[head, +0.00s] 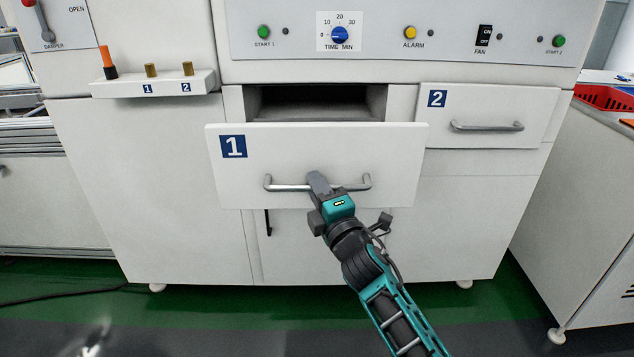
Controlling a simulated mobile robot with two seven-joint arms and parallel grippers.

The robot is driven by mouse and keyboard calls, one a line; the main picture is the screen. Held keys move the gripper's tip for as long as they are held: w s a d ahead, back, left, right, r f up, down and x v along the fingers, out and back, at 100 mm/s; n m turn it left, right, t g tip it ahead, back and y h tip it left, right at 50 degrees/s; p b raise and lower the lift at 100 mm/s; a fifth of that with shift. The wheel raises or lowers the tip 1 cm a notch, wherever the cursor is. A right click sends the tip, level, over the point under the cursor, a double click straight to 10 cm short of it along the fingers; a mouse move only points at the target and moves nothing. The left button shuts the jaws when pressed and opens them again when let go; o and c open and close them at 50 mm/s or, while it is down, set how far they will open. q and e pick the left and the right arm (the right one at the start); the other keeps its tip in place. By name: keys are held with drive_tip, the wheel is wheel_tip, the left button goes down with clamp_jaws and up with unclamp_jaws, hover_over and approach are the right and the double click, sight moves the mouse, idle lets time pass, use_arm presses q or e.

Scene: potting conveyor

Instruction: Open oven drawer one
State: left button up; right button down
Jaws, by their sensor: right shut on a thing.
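Oven drawer one (300,151) has a white front with a blue "1" label and a grey bar handle (287,187). It stands pulled out from the white cabinet, and a dark opening (318,103) shows above and behind its front. My right gripper (319,183) is shut on the middle of this handle; its fingers hide that part of the bar. My left gripper is not in view.
Drawer two (487,115), to the right, is shut. Above is a panel with a blue timer dial (340,34), buttons and a fan switch. A small shelf (153,85) juts out at left. A counter with a red basket (604,97) stands at right.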

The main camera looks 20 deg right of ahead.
drive_tip(key=shift+s, duration=0.3)
drive_tip(key=c, duration=1.2)
unclamp_jaws()
drive_tip(key=shift+c, duration=0.2)
drive_tip(key=shift+o, duration=0.6)
drive_tip(key=v, duration=1.3)
drive_tip(key=shift+p, duration=0.4)
